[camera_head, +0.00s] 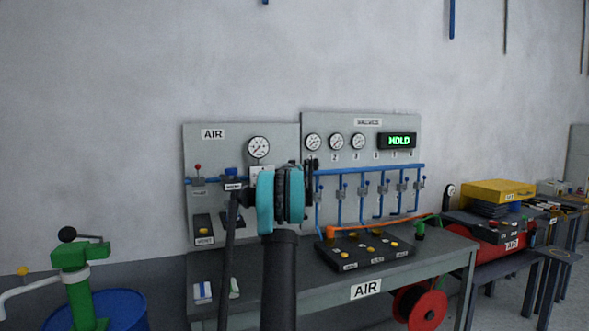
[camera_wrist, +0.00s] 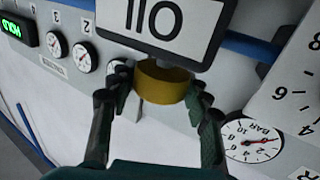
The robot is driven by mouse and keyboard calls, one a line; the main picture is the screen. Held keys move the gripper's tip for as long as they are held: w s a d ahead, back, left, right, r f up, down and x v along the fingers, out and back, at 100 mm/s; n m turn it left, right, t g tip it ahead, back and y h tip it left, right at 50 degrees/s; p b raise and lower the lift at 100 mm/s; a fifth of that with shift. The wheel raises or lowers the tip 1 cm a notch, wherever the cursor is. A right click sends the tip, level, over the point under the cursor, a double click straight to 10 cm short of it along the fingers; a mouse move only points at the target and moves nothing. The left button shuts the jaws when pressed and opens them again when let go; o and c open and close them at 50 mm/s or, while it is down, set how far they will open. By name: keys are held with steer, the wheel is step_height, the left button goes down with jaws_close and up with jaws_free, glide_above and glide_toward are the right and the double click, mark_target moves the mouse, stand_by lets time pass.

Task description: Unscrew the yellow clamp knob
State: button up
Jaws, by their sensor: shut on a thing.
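The yellow clamp knob (camera_wrist: 163,84) is a short round cylinder in the wrist view, just below a white sign plate with black letters (camera_wrist: 172,22). My gripper (camera_wrist: 160,88) has one dark finger on each side of it, and the fingertips press against its sides. It is shut on the knob. In the head view my teal and black arm stands in front of the wall panels and hides the knob and most of the gripper.
A blue pipe (camera_head: 372,168) with several valves runs along the gauge panel (camera_head: 440,0). A pressure gauge (camera_wrist: 252,140) sits close to one finger. A grey AIR bench (camera_head: 450,252) stands below, with a black button box on it. A green pump on a blue drum (camera_head: 120,305) is at the left.

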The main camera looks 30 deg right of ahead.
steer(key=n+t+y, duration=0.2)
steer(key=n+y, duration=0.1)
steer(key=y, duration=0.1)
steer(key=n+t+y, duration=0.2)
steer(key=n+y, duration=0.1)
steer(key=y, duration=0.1)
steer(key=shift+d, duration=0.15)
steer(key=shift+n+y, duration=1.05)
steer(key=shift+y, duration=0.7)
steer(key=shift+n+y, duration=1.05)
steer(key=shift+y, duration=1)
steer(key=o, duration=1.2)
steer(key=v, duration=1.2)
steer(key=shift+r, duration=0.1)
